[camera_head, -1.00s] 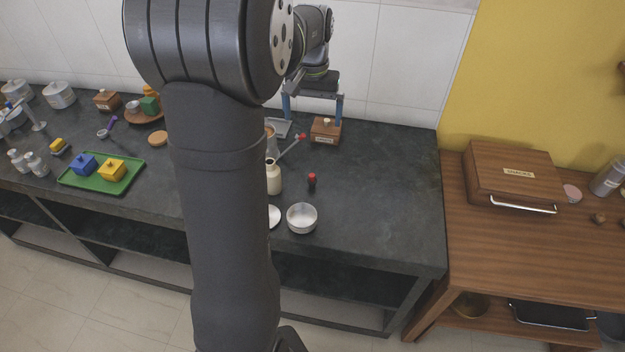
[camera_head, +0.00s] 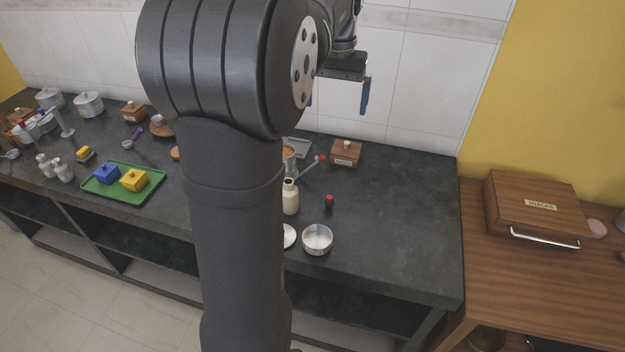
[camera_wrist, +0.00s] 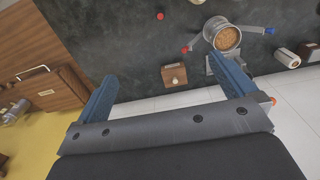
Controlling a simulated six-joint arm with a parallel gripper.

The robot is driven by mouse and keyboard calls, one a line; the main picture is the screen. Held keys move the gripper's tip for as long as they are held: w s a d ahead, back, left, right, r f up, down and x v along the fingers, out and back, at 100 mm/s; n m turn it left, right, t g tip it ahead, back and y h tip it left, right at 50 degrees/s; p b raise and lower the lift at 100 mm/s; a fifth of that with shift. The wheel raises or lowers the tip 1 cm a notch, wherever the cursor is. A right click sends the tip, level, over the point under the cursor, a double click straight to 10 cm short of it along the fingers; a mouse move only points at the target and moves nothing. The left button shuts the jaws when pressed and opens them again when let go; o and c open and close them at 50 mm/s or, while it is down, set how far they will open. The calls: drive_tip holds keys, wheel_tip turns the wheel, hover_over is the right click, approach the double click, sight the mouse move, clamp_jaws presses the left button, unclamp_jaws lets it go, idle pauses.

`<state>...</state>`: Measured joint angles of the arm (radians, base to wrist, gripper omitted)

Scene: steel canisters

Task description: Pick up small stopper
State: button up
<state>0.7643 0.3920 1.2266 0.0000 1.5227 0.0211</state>
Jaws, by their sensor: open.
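I cannot tell for sure which thing is the small stopper; the nearest match is the red top of a small dark piece (camera_head: 329,204) on the dark counter, also a red dot in the wrist view (camera_wrist: 160,16). A small wooden box (camera_head: 346,153) with a pale knob stands at the counter's back; in the wrist view the box (camera_wrist: 174,75) appears between my fingers, well beyond them. My gripper (camera_wrist: 163,70) is open and empty, with two blue fingers wide apart. In the head view one blue finger shows in the air above the box; my arm hides part of the scene.
A cream bottle (camera_head: 291,198) and a steel bowl (camera_head: 317,240) stand near the red-topped piece. A metal vessel with brown contents (camera_wrist: 222,36) has red and blue ended arms. A green tray (camera_head: 124,181) lies left. The counter's right part is clear.

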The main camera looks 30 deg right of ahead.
drive_tip(key=c, duration=1.3)
drive_tip(key=shift+o, duration=0.2)
drive_tip(key=m, duration=0.9)
hover_over(330, 197)
wheel_tip(330, 197, down, 15)
wheel_tip(330, 197, down, 11)
drive_tip(key=shift+w+f, duration=0.15)
drive_tip(key=shift+f, duration=2.85)
